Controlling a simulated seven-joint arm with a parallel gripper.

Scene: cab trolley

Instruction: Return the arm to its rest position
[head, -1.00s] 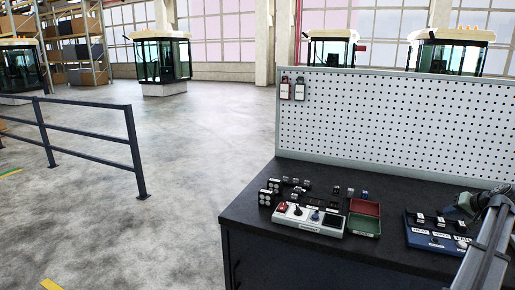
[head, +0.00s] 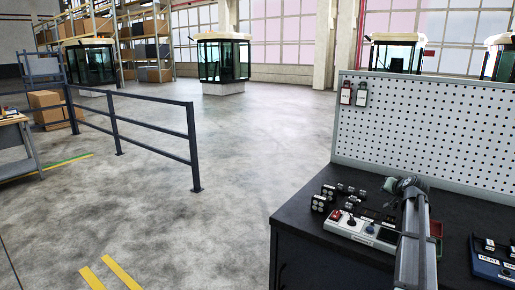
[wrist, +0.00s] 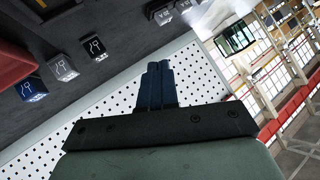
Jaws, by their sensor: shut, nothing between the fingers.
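My gripper shows in the wrist view (wrist: 160,70) with its two dark fingers together and nothing between them. In the head view my arm reaches up from the bottom right, over the dark workbench (head: 300,215). The greenish end of the arm is above the bench, in front of the pegboard (head: 430,130). The fingertips are hard to make out there. The arm partly hides a grey control panel (head: 360,232) with a red button and a joystick, and a green tray (head: 436,228).
Small black switch blocks (head: 319,203) stand on the bench behind the panel. A blue box with labelled switches (head: 490,262) is at the right. Two tags (head: 345,93) hang on the pegboard. A dark railing (head: 150,148) stands on the open floor at left.

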